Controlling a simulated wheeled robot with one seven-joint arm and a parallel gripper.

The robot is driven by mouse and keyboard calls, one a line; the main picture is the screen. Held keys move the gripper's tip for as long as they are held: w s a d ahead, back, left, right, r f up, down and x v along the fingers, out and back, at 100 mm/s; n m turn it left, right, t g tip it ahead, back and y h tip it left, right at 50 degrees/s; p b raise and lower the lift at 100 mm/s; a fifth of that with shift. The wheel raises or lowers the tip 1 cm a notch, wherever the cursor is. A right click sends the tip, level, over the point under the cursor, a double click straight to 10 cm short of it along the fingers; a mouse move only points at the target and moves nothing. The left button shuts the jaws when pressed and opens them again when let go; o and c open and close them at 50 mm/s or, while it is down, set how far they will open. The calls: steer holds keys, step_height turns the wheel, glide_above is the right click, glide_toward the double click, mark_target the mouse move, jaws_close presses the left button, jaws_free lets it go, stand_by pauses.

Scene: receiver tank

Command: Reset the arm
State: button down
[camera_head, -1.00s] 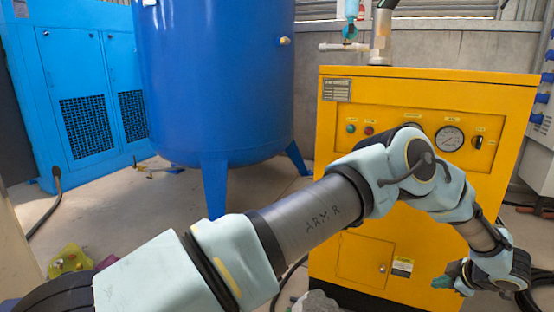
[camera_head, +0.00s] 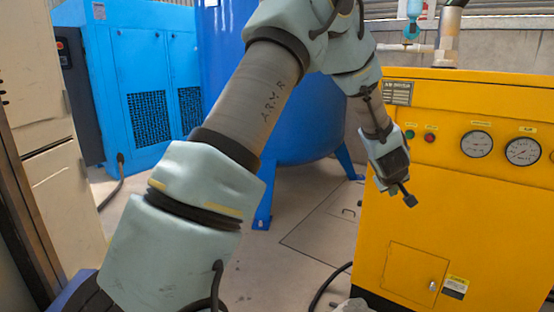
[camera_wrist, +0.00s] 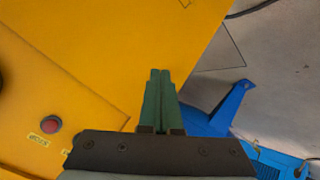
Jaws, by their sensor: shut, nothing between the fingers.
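My arm rises from the lower left of the head view and bends over at the top. Its end hangs in front of the blue tank (camera_head: 300,130), beside the left edge of the yellow cabinet (camera_head: 455,190). My gripper (camera_wrist: 160,75) shows clearly in the wrist view, with its two green fingers together and nothing between them. The fingers point over the yellow cabinet's surface, which also fills much of the wrist view (camera_wrist: 110,50). In the head view the fingertips are small and partly hidden by the dark wrist housing.
A blue cabinet (camera_head: 130,70) with dark grilles stands at the left back. A beige cabinet (camera_head: 60,180) is close at the left. The yellow cabinet carries gauges (camera_head: 476,144) and buttons. Grey floor (camera_head: 300,260) is open between them, with a black cable near the yellow cabinet.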

steer(key=s+a+r+m+g+y, duration=0.1)
steer(key=a, duration=1.2)
steer(key=s+a+r+m+g+y, duration=0.1)
steer(key=s+a+g+y, duration=0.1)
steer(key=a, duration=1)
steer(key=s+a+g+y, duration=0.1)
steer(key=s+a+g, duration=0.1)
steer(key=s+a, duration=0.65)
steer(key=s+a+g+y, duration=0.15)
steer(key=s+a, duration=0.45)
steer(key=a, duration=0.6)
step_height(320, 180, up, 22)
steer(key=p, duration=2.2)
steer(key=shift+w+d+r+p, duration=0.15)
steer(key=shift+w+d+p, duration=0.2)
steer(key=shift+p, duration=0.05)
steer(key=shift+t, duration=0.25)
